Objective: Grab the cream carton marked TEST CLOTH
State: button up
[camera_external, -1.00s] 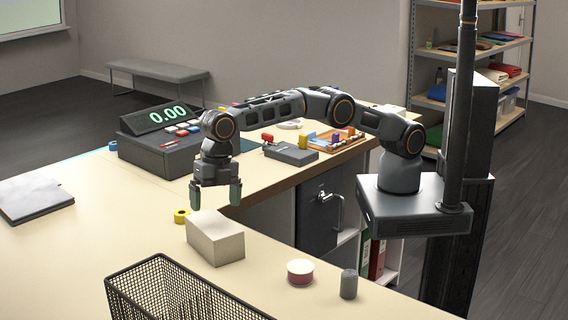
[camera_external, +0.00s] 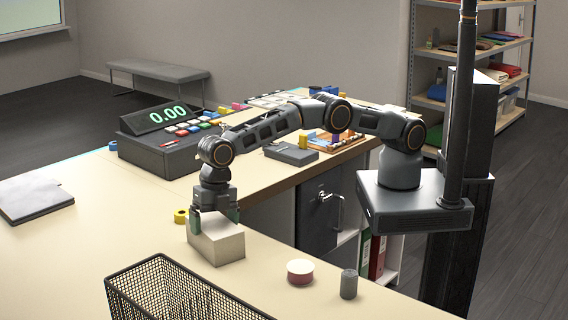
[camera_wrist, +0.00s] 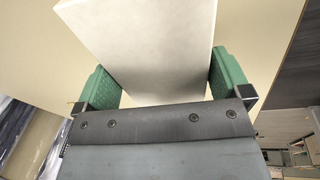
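The cream carton (camera_external: 216,245) stands on the counter, below and around the level of my fingertips. No lettering on it is readable. My gripper (camera_external: 215,216) is lowered over its far end, with one green finger on each side. In the wrist view the carton (camera_wrist: 145,40) lies between the two green fingers of my gripper (camera_wrist: 160,85). A gap shows at the left finger and the right finger is close to the carton's side. The fingers are spread, and I cannot see them pressing on it.
A black wire basket (camera_external: 175,290) stands in front of the carton. A yellow tape roll (camera_external: 181,216) lies just behind it. A red-and-white round tin (camera_external: 300,271) and a grey cylinder (camera_external: 348,284) stand to the right. The cash register (camera_external: 170,140) is farther back.

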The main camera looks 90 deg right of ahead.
jog(key=c, duration=0.5)
jog(key=shift+r, duration=0.15)
